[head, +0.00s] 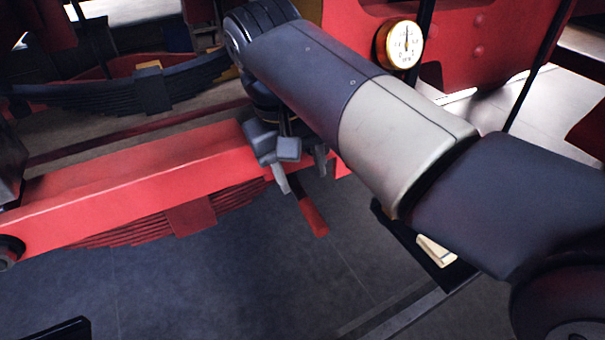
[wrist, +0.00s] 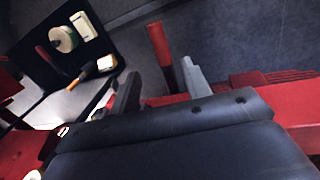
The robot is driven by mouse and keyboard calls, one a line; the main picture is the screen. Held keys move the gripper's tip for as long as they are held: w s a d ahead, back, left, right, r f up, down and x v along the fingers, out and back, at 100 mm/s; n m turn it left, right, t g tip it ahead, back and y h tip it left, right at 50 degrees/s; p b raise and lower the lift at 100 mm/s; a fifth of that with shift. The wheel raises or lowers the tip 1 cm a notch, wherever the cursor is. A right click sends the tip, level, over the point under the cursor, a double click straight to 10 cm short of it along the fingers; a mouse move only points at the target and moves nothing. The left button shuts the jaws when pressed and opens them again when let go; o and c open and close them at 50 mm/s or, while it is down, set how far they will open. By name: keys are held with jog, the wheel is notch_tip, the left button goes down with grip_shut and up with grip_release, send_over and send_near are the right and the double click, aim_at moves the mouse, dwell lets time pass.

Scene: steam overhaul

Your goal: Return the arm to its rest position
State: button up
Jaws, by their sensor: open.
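My arm reaches from the right edge across the head view and bends down at a joint near the top middle. My gripper (head: 303,183) is below that joint, at the right end of the red beam. Its fingers are apart. A red handle (head: 313,217) shows just below the fingers. In the wrist view my gripper (wrist: 160,70) has one finger on each side of the line of the red handle (wrist: 159,44), which extends beyond the tips. Nothing is visibly clamped. Whether a finger touches the handle or the beam I cannot tell.
The red beam (head: 120,180) crosses left, with leaf springs (head: 120,85) behind. A round gauge (head: 405,45) is close to my arm. A black tray (wrist: 110,45) holds a white roll (wrist: 63,38) and several other items. The dark floor (head: 200,270) in front is mostly clear.

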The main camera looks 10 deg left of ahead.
aim_at(317, 213)
jog(key=shift+f, duration=0.15)
jog(key=x, duration=1)
jog(key=shift+d+f, duration=0.1)
jog(key=shift+f, duration=0.05)
jog(key=shift+w+d+f, duration=0.1)
jog(key=shift+f, duration=0.1)
jog(key=shift+w+d+n, duration=0.15)
jog(key=shift+d+n, duration=0.05)
jog(key=shift+n, duration=0.1)
